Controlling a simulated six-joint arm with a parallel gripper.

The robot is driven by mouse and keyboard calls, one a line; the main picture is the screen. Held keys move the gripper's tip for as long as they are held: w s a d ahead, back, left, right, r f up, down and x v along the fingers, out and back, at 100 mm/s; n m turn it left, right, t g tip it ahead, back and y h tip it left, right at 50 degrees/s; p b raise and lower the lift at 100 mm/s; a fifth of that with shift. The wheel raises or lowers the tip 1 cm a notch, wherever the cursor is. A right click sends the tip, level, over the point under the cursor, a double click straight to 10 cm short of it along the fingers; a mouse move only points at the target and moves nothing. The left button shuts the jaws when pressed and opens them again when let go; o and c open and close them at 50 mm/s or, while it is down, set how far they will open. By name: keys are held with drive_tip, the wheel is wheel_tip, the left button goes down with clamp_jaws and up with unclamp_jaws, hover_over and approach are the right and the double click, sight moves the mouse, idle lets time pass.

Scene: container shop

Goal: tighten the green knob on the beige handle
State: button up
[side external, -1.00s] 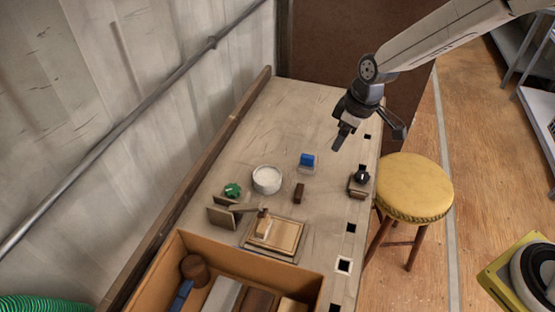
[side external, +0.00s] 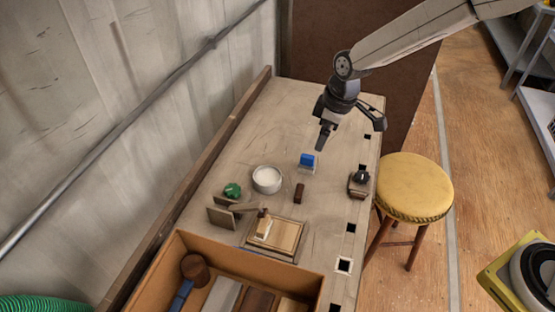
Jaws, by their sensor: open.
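The green knob (side external: 232,190) is on the left part of the bench, just behind a small upright plate (side external: 220,216). A beige handle (side external: 264,227) stands on a light wooden board (side external: 287,236), with a dark bar reaching toward it from the plate. I cannot tell whether the knob touches any other part. My gripper (side external: 322,140) is open and empty, pointing down above the far part of the bench. It is up and to the right of the knob, well apart from it.
A white round dish (side external: 267,179), a blue block (side external: 307,162), a small brown block (side external: 299,192) and a black-knobbed piece (side external: 359,181) stand on the bench. A cardboard box (side external: 308,278) of blocks is at the front. A yellow stool (side external: 414,187) stands right.

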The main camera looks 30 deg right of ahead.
drive_tip(key=w+a+f+n+g, duration=0.1)
drive_tip(key=w+a+f+n, duration=0.2)
drive_tip(key=w+a+n, duration=0.5)
drive_tip(key=n+h, duration=0.1)
drive_tip(key=n, duration=0.2)
approach(232, 189)
drive_tip(key=shift+w+d+f+g, duration=0.3)
drive_tip(key=shift+w+d+f, duration=0.05)
drive_tip(key=shift+w+f, duration=0.05)
drive_tip(key=shift+s+a+f+h, duration=0.1)
drive_tip(key=shift+a+f+h, duration=0.2)
drive_tip(key=shift+a, duration=0.25)
drive_tip(key=shift+f, duration=3.85)
drive_tip(key=c, duration=1.3)
